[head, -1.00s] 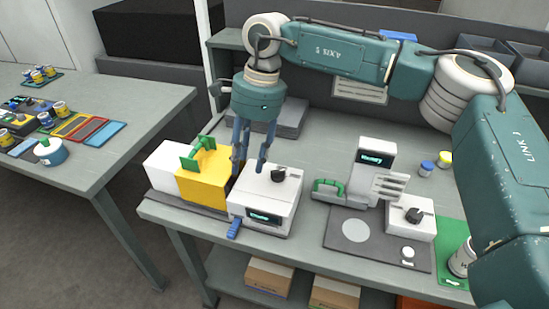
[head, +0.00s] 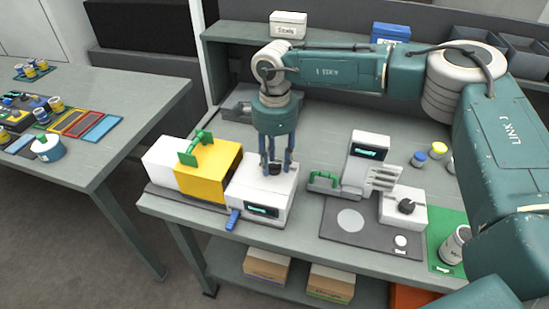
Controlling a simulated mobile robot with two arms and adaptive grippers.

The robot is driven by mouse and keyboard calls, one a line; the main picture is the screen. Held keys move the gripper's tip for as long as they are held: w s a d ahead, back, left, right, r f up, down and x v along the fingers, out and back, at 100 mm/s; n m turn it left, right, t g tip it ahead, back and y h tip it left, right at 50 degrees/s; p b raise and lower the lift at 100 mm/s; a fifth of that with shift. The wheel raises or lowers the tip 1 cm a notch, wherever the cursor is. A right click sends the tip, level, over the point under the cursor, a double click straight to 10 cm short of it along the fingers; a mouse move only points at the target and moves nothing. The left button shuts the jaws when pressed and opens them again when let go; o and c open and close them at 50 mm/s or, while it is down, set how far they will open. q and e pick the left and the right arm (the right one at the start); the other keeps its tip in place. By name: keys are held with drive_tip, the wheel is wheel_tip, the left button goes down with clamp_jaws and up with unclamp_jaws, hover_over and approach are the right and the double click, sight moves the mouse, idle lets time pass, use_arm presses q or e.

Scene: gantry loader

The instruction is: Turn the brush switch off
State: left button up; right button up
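A white box (head: 239,197) with a lit display (head: 262,211) on its front carries a black knob (head: 275,169) on top. A blue lever (head: 233,219) sticks out at its lower front left corner. No readable label shows which part is the brush switch. My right gripper (head: 276,168) points down over the box, its fingers apart on either side of the black knob. I see no clear contact with the knob, which the fingers partly hide. My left gripper is out of view.
A yellow block (head: 221,168) with a green handle (head: 196,146) stands directly left. To the right are a white unit with a display (head: 369,152), a green handle (head: 323,179) and another black knob (head: 406,206). A can (head: 455,245) stands on a green mat at the right.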

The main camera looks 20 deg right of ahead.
drive_tip(key=shift+f, duration=0.15)
clamp_jaws()
drive_tip(key=n+b, duration=0.1)
drive_tip(key=n, duration=0.1)
drive_tip(key=shift+f+n+b, duration=0.1)
drive_tip(key=shift+n+b, duration=0.2)
drive_tip(key=shift+b, duration=0.1)
drive_tip(key=n+b, duration=0.1)
drive_tip(key=n, duration=0.1)
drive_tip(key=shift+d+n, duration=0.1)
drive_tip(key=shift+n, duration=0.3)
drive_tip(key=n+b, duration=0.1)
drive_tip(key=n, duration=0.2)
drive_tip(key=shift+w+b, duration=0.1)
drive_tip(key=shift+b, duration=0.25)
drive_tip(key=shift+d+n+b, duration=0.1)
drive_tip(key=shift+n+b, duration=0.25)
drive_tip(key=shift+n, duration=1.35)
drive_tip(key=shift+r, duration=0.2)
